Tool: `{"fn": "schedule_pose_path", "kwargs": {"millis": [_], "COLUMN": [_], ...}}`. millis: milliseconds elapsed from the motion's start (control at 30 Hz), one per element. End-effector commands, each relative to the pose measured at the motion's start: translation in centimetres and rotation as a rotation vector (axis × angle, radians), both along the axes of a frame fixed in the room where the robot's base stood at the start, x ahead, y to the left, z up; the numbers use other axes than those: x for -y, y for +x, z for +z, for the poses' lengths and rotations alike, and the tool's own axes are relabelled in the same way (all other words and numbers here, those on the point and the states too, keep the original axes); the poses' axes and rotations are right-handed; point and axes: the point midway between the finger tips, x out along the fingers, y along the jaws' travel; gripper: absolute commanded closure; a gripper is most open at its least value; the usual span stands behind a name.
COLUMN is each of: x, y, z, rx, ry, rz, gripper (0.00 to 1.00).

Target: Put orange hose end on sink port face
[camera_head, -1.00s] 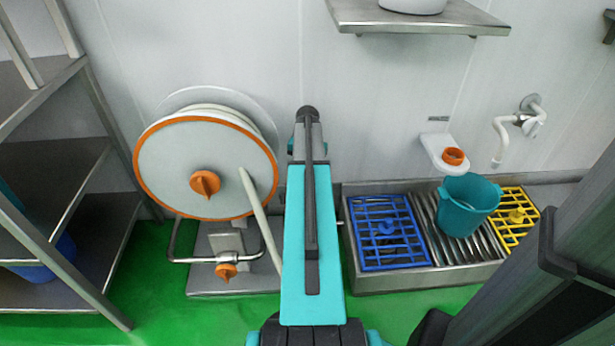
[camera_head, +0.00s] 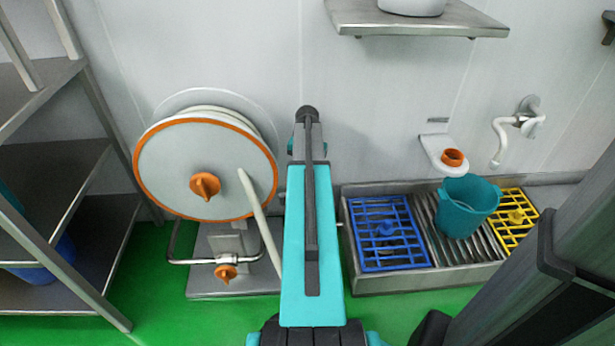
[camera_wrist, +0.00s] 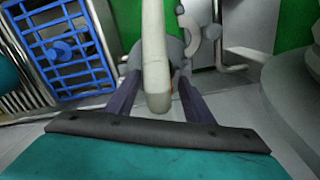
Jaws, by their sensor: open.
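The white hose (camera_head: 262,226) runs down from the reel and passes behind my arm in the head view. In the wrist view a thick white hose length (camera_wrist: 155,50) lies between the two dark fingers of my gripper (camera_wrist: 158,80). The fingers stand apart on either side of it, and I cannot tell whether they touch it. I cannot make out an orange hose end there. An orange round fitting (camera_head: 452,157) sits on a white wall bracket above the sink (camera_head: 430,279). I cannot tell whether it is the port face. The head view hides my gripper behind my arm.
The hose reel (camera_head: 180,165) with an orange rim stands at left. The sink holds a blue grate (camera_head: 385,232), a teal bucket (camera_head: 468,206) and a yellow grate (camera_head: 514,219). A white tap (camera_head: 501,140) is on the wall. A metal shelf rack (camera_head: 45,165) stands far left.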

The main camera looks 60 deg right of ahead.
Motion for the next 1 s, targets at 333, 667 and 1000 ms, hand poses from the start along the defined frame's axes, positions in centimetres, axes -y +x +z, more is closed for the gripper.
{"fn": "schedule_pose_path", "kwargs": {"millis": [333,667,1000], "x": [-0.1,0.0,-0.1], "y": [0.1,0.1,0.1], "z": [5.1,10.0,11.5], "rx": [0.001,0.0,0.0], "ry": [-0.002,-0.001,0.001], "rz": [0.001,0.001,0.001], "gripper": [0.52,0.52,0.52]}}
